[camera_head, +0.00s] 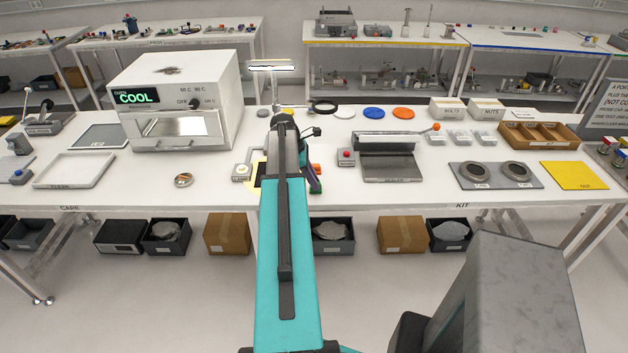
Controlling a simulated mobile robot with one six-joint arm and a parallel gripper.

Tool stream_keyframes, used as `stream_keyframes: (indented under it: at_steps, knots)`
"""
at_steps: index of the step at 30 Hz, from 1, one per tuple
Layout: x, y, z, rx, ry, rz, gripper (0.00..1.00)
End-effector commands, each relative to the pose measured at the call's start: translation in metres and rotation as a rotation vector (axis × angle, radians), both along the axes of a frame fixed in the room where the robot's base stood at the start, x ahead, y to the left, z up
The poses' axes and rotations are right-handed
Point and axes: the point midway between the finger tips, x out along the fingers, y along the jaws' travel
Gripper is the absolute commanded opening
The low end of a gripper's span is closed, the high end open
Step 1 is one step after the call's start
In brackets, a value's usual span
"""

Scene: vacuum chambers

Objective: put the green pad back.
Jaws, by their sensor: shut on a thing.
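My gripper (304,168) is low over the middle of the table, mostly hidden behind my teal forearm. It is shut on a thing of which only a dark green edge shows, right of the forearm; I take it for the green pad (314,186). Its full shape is hidden. At the back of the table a white disc (345,114), a blue disc (373,113) and an orange disc (403,113) lie in a row. No green disc shows among them.
A black ring (324,106) lies left of the white disc. A white oven (178,98) reading COOL stands left. A grey sealer (387,158) with a red-button box (346,157) stands right of my forearm. The front strip of table near the sealer is clear.

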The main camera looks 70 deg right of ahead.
Motion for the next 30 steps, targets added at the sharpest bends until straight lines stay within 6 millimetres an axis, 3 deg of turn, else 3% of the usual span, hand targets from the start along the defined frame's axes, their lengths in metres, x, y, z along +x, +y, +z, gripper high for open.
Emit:
stream_keyframes:
  at_steps: [3,4,7,21,30]
  knots:
    - [0.000,0.000,-0.003,0.000,0.000,0.000,0.01]
    - [0.000,0.000,-0.002,0.000,0.000,0.000,0.24]
    - [0.000,0.000,-0.002,0.000,0.000,0.000,0.37]
    - [0.001,0.000,0.003,0.000,0.000,-0.001,0.37]
    - [0.009,0.003,0.023,-0.001,0.000,-0.001,0.37]
